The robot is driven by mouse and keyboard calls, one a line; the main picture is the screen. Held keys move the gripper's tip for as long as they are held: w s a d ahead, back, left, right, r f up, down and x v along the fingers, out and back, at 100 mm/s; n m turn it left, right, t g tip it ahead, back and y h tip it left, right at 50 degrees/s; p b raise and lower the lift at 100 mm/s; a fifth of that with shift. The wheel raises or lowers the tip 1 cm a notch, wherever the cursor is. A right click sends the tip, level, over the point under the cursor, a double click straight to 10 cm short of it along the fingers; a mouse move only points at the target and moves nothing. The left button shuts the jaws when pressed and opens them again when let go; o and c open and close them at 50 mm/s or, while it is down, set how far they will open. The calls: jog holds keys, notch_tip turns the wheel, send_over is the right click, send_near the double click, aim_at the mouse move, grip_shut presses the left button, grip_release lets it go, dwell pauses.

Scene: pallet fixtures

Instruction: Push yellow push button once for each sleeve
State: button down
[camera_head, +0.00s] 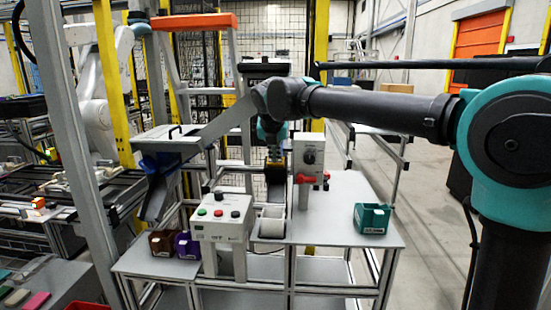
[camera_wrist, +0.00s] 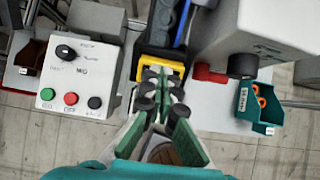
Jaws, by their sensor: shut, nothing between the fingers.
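My gripper (camera_wrist: 160,84) is shut and empty, pointing down over the middle of the workstation. A yellow part (camera_wrist: 176,68) with a dark body behind it lies just beyond the fingertips in the wrist view. The fingers partly cover it, and I cannot tell whether they touch it or whether it is the push button. A teal bin (camera_wrist: 243,118) on the right holds orange rings (camera_wrist: 261,101), possibly the sleeves; their number is unclear. The bin (camera_head: 373,218) also shows in the head view.
A control box (camera_wrist: 85,68) with green, red and black buttons and a knob stands left of my gripper. A grey box (camera_head: 308,158) with a red part stands right. Brown (camera_head: 163,243) and purple (camera_head: 187,245) bins are at left. The table's right side (camera_head: 340,190) has free room.

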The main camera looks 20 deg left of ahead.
jog(key=v, duration=1.2)
jog(key=shift+s+r, duration=0.25)
jog(key=shift+r, duration=0.05)
dwell(0.6)
jog(key=v, duration=0.5)
jog(key=shift+s, duration=0.15)
jog(key=x, duration=1.4)
